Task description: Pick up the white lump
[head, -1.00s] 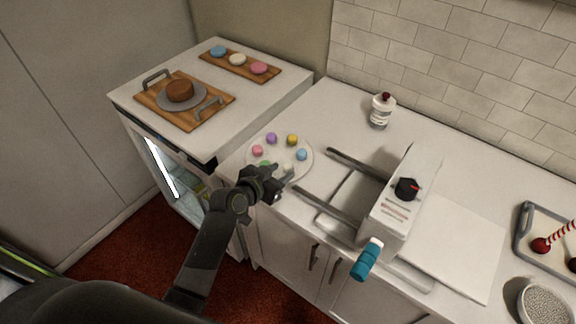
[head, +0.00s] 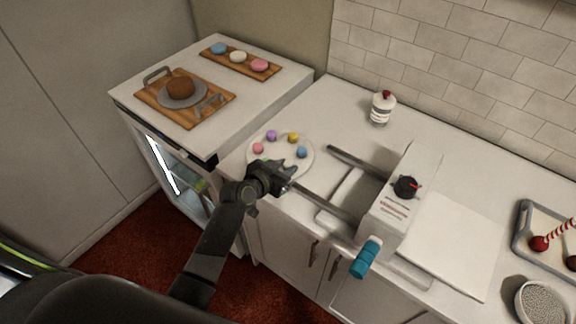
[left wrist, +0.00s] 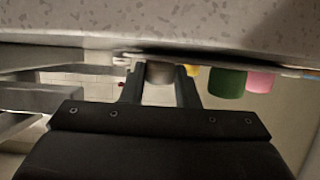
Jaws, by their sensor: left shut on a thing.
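My left gripper (head: 292,168) is low over the near edge of a round pale plate (head: 305,167) in the head view. It is shut on a small lump, which shows between its fingers in the left wrist view. That lump (left wrist: 160,72) looks grey-brown in shadow there and is the white lump by its place on the plate. In the head view the gripper hides it. I cannot tell whether it touches the plate. Purple (head: 271,135), yellow (head: 293,137), pink (head: 258,148) and blue (head: 302,152) lumps sit on the plate. My right gripper is out of view.
A white press-like machine (head: 395,205) with long rails and a teal handle (head: 366,259) stands right of the plate. A white jar (head: 381,110) stands behind. A board with a brown cake (head: 180,88) is on the left counter.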

